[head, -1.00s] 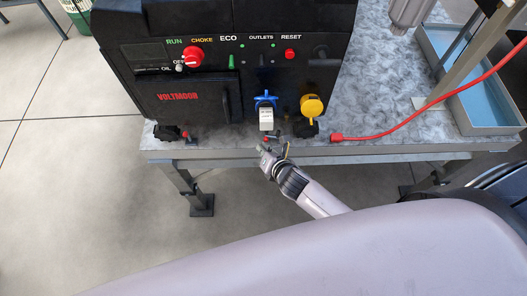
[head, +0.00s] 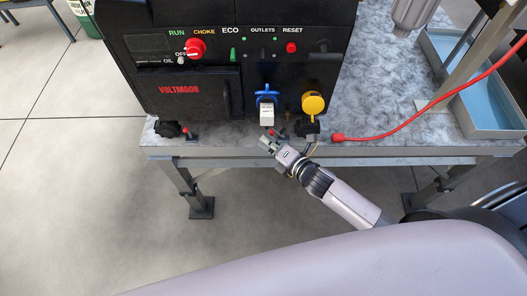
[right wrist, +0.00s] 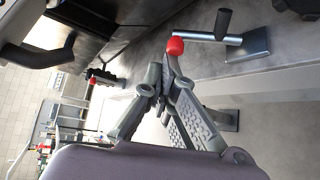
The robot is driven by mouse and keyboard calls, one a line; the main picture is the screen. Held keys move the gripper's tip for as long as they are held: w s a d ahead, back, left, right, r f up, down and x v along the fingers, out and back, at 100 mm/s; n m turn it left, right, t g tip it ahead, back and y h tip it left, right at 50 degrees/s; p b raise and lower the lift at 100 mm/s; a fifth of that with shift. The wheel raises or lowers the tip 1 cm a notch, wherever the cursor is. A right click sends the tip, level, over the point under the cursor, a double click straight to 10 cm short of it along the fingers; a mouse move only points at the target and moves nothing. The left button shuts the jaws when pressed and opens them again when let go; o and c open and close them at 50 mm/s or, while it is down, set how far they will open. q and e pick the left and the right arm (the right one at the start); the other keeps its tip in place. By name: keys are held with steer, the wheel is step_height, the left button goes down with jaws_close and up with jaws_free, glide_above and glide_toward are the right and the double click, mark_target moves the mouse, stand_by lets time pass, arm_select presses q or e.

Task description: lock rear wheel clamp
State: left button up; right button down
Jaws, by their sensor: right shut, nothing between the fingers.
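A wheel clamp stands on the bench top by the generator's right wheel (head: 308,128). In the right wrist view it has a grey metal bracket (right wrist: 248,46) and a lever with a red knob (right wrist: 175,46). The knob shows small in the head view, partly hidden by my gripper. My right gripper (head: 266,142) is at the bench's front edge, shut and empty. In the right wrist view its fingertips (right wrist: 165,72) meet right beside the red knob; I cannot tell if they touch it. A second red-tipped clamp (head: 190,133) is by the left wheel (head: 168,128).
The black generator (head: 200,100) fills the back of the bench (head: 385,90), with a blue plug and a yellow cap low on its front. A red cable (head: 400,129) lies to the right, near a blue-lined tray (head: 487,129). Floor before the bench is clear.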

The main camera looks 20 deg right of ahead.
mark_target(283, 138)
steer(key=shift+s+d+r+m+t+y+b, duration=0.15)
steer(key=shift+d+r+m+t+y+b, duration=0.5)
steer(key=shift+b, duration=0.85)
steer(key=shift+s+d+r+m+t+y+b, duration=0.1)
steer(key=shift+s+d+m+t+y+b, duration=0.15)
steer(key=shift+d+m+t+b, duration=0.9)
steer(key=shift+s+d+r+m+t+y+b, duration=0.15)
steer(key=shift+r+m+t+y+b, duration=0.45)
steer(key=shift+m+b, duration=0.9)
steer(key=shift+d+f+n+b, duration=0.15)
steer(key=shift+n+b, duration=0.15)
steer(key=shift+b, duration=0.15)
steer(key=shift+f, duration=0.1)
